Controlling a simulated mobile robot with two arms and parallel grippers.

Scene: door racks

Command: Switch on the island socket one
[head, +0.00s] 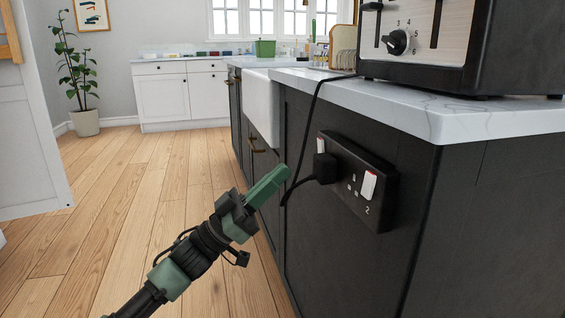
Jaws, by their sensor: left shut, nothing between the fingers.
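A black double socket (380,209) is mounted on the dark side panel of the kitchen island. A black plug (325,168) with a cord sits in its left part. A white rocker switch (320,144) shows just above the plug, partly hidden by it. A second white rocker switch (369,185) is on the right part, with a "2" below it. I cannot tell whether either switch is on. My left gripper (284,173) has green fingers, shut and empty. It appears to the left of the plug, apart from the socket. My right gripper is out of view.
The plug's cord (312,110) runs up over the white countertop (430,105) towards a toaster (430,45). A white sink (260,106) and a brass handle (257,146) are further along the island. The wooden floor (130,190) to the left is clear.

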